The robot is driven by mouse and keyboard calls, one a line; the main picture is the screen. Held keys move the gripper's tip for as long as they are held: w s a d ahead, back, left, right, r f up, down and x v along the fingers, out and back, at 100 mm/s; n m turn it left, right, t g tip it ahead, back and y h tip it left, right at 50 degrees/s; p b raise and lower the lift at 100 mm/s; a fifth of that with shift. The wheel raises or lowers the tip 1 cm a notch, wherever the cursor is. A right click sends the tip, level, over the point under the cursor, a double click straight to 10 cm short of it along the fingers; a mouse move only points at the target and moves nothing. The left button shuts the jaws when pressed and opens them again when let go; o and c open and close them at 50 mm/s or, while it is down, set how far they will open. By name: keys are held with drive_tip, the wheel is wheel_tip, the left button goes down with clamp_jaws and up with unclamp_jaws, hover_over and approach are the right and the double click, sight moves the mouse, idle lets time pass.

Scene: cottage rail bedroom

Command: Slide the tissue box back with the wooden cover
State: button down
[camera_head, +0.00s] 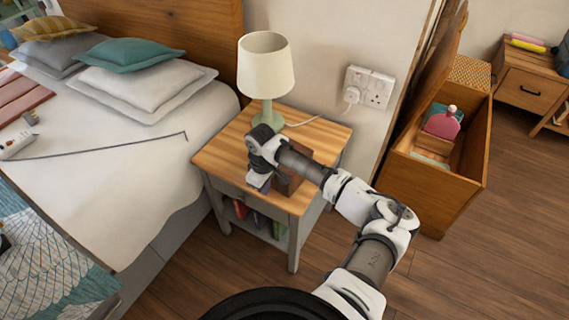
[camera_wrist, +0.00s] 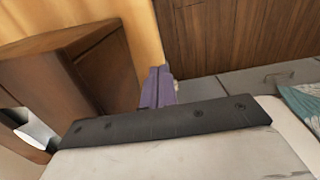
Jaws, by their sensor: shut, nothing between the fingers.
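The wooden-covered tissue box (camera_head: 288,182) stands on the nightstand top (camera_head: 225,155), near its front right, partly hidden behind my arm. In the wrist view the brown box (camera_wrist: 95,75) fills the left side, and a pale patch shows at its lower left. My gripper (camera_head: 262,184) points down just left of the box, low over the nightstand's front part. Its purple-grey fingers (camera_wrist: 157,88) are together and empty, close beside the box. I cannot tell whether they touch it.
A lamp (camera_head: 266,75) with a green base stands at the back of the nightstand, its cord running to a wall socket (camera_head: 369,88). The bed (camera_head: 130,180) is on the left. An open wooden chest (camera_head: 430,190) is on the right. The nightstand's left part is clear.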

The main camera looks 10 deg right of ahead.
drive_tip(key=shift+f, duration=0.15)
drive_tip(key=shift+w+d+b, duration=0.85)
drive_tip(key=shift+w+d, duration=1.05)
drive_tip(key=shift+w, duration=0.3)
drive_tip(key=shift+w+d+b, duration=0.8)
drive_tip(key=shift+w+d, duration=1.1)
drive_tip(key=shift+w, duration=0.3)
drive_tip(key=shift+w+d+b, duration=1.1)
drive_tip(key=shift+w+d, duration=0.05)
drive_tip(key=shift+w, duration=0.25)
drive_tip(key=shift+w+d+b, duration=1.05)
drive_tip(key=shift+w+d, duration=0.1)
drive_tip(key=shift+w, duration=0.2)
drive_tip(key=s+a+r+p, duration=0.1)
drive_tip(key=r+p, duration=0.2)
drive_tip(key=p, duration=0.1)
drive_tip(key=s+r+p, duration=0.1)
drive_tip(key=r+p, duration=0.3)
drive_tip(key=s+a+r+p, duration=0.1)
drive_tip(key=r+p, duration=0.2)
drive_tip(key=p, duration=0.1)
drive_tip(key=shift+a+r+p, duration=0.15)
drive_tip(key=shift+a+p, duration=0.15)
drive_tip(key=shift+a, duration=0.1)
